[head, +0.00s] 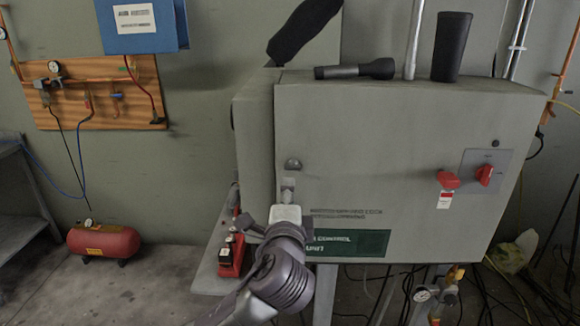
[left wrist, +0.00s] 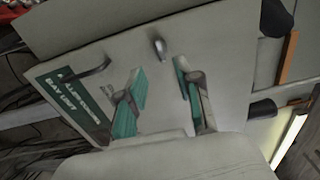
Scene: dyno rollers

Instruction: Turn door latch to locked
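A small rounded metal knob, which looks like the door latch (head: 293,164), sits on the grey cabinet's front near its left edge. It also shows in the left wrist view (left wrist: 160,47). Its turn position is too small to read. My left gripper (head: 288,188) is just below the latch in the head view. In the left wrist view its two teal-padded fingers (left wrist: 161,78) are spread apart and empty, with the latch beyond the gap between them. I cannot tell whether they touch the cabinet. My right gripper is not in view.
The grey cabinet (head: 400,130) carries a red handle (head: 448,180), a red rotary switch (head: 484,175) and a green label (head: 350,243). A dark bent lever (left wrist: 85,70) shows beside the label in the wrist view.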

